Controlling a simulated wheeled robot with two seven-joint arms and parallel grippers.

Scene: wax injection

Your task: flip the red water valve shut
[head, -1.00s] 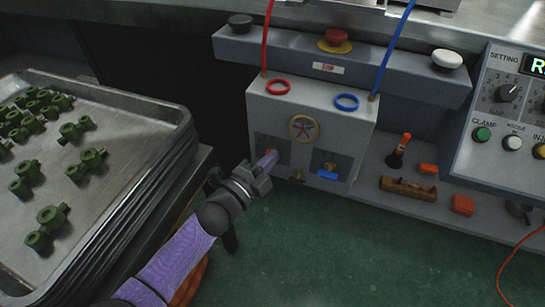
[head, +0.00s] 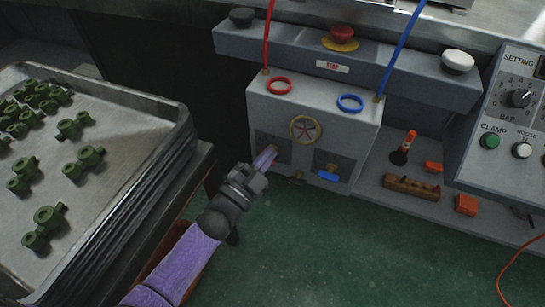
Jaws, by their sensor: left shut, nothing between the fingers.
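The red water valve (head: 274,162) is on the lower left of the grey box front. Only a small patch of red shows, at the right side of my fingers; the rest is hidden, so I cannot tell its handle's angle. My left gripper (head: 265,157) is shut with nothing between its fingers. Its purple fingertips are at the valve, but I cannot tell if they touch it. My right gripper is not in view.
A blue-handled valve (head: 329,177) sits to the right on the grey box (head: 345,128), below a round star-shaped knob (head: 305,129). Stacked metal trays (head: 150,118) with green parts stand at the left. Orange-red blocks and a wooden holder (head: 411,187) lie at the right.

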